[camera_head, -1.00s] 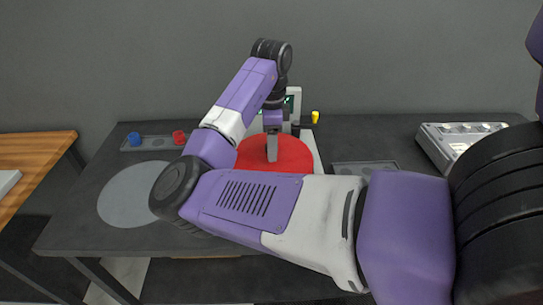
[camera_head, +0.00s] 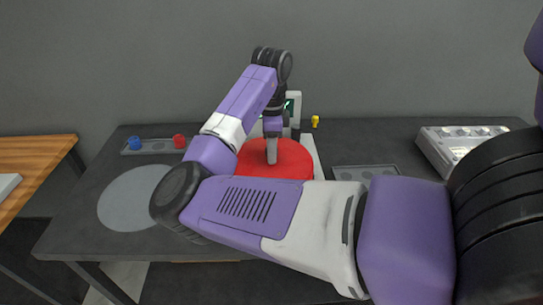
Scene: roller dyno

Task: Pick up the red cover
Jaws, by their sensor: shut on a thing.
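The red cover (camera_head: 292,158) is a round red piece at the middle of the dark table, on a white machine (camera_head: 318,158) with a small screen. My arm hides its front left part. My gripper (camera_head: 271,158) points straight down at the cover's middle and is shut on it. The exact grip is small and hard to make out. I cannot tell whether the cover is clear of the machine below it.
A grey round disc (camera_head: 128,200) lies on the left of the table. A tray (camera_head: 155,149) behind it holds a blue piece (camera_head: 134,142) and a red piece (camera_head: 179,140). A yellow piece (camera_head: 315,121) is behind the machine. A grey tray (camera_head: 362,171) and a pale box (camera_head: 462,140) are at right.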

